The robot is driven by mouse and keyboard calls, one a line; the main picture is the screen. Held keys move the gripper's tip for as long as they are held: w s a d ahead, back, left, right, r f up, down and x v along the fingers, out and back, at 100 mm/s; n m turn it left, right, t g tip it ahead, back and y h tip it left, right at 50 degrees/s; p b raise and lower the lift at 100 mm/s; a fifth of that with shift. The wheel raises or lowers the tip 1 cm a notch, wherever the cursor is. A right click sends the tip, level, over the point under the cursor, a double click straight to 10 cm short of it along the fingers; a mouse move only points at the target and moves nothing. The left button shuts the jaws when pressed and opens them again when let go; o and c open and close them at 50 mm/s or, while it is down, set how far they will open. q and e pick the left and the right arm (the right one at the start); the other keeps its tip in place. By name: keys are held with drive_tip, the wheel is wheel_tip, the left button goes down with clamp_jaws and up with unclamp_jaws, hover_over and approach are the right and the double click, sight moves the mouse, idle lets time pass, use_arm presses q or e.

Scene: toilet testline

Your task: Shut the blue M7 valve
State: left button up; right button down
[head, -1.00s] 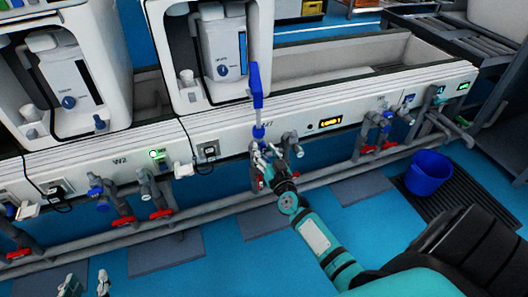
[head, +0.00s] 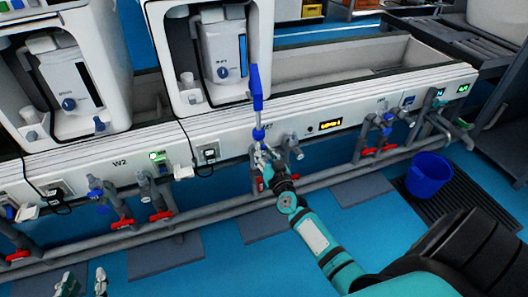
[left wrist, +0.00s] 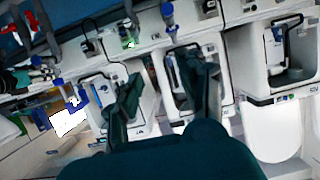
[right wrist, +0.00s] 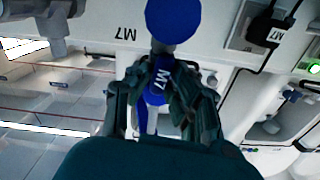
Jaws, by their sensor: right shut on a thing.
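The blue valve part labelled M7 (right wrist: 160,78) sits between the fingers of my right gripper (right wrist: 168,98) in the right wrist view. The fingers are shut on it and cover its sides. A round blue knob (right wrist: 172,20) shows just above it. In the head view my right gripper (head: 268,155) is at the front of the white bench, just below a blue fitting (head: 258,132); its fingers hide most of the valve there. My left gripper (head: 82,284) is low at the left in the head view, empty, with its fingers apart; they also show in the left wrist view (left wrist: 163,80).
An upright blue lever-like piece (head: 257,85) stands above the fitting. Grey pipes with red handles (head: 160,216) run along the bench front. White toilet units (head: 212,55) stand on the bench. A blue bucket (head: 428,173) is on the floor at right.

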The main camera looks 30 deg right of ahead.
drive_tip(key=shift+m, duration=0.3)
drive_tip(key=m, duration=0.3)
drive_tip(key=shift+d+f+m, duration=0.1)
drive_tip(key=shift+m, duration=1.1)
drive_tip(key=m, duration=0.2)
drive_tip(key=shift+m, duration=0.4)
drive_tip(key=shift+d+f+m, duration=0.1)
drive_tip(key=shift+m, duration=1.7)
use_arm(q)
drive_tip(key=shift+w+d+r+t+h+b, duration=0.15)
drive_tip(key=shift+w+r+t+b, duration=0.1)
drive_tip(key=shift+r+t, duration=0.35)
drive_tip(key=shift+w+d+r+t+h+b, duration=0.1)
drive_tip(key=shift+w+d+r+t, duration=0.2)
drive_tip(key=shift+r, duration=0.5)
drive_tip(key=shift+w+d+r+t+h+b, duration=0.1)
drive_tip(key=shift+w+r+t+h+b, duration=0.1)
drive_tip(key=shift+r+t, duration=0.4)
use_arm(e)
drive_tip(key=shift+f+m, duration=0.15)
drive_tip(key=shift+m, duration=1.85)
use_arm(q)
drive_tip(key=shift+r, duration=0.2)
